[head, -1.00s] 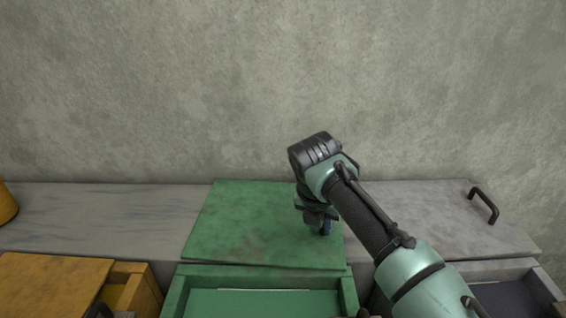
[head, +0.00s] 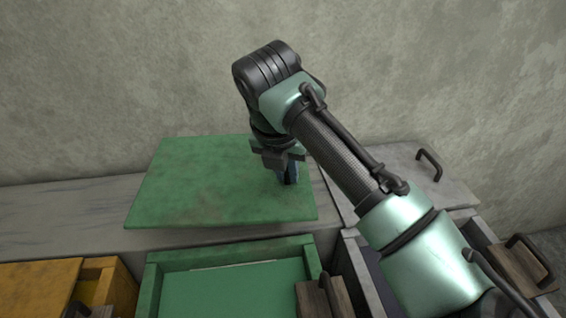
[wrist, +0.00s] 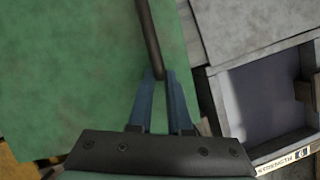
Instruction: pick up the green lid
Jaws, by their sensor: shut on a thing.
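The green lid (head: 205,185) is a flat, worn green panel. In the head view it hangs level above the grey surface, over the back of the open green box (head: 240,255). My gripper (head: 289,178) points down at the lid's right side. In the wrist view my gripper (wrist: 161,85) has its blue fingers closed around the dark bar handle of the lid (wrist: 70,70). The lid fills the left of that view. The exact grip on the handle is partly hidden in the head view by my wrist.
A yellow box (head: 110,285) stands at the lower left. A grey lid with a dark handle (head: 430,165) lies on the right, behind an open grey box (head: 350,262). The grey surface (head: 50,215) to the left is clear. A plain wall stands behind.

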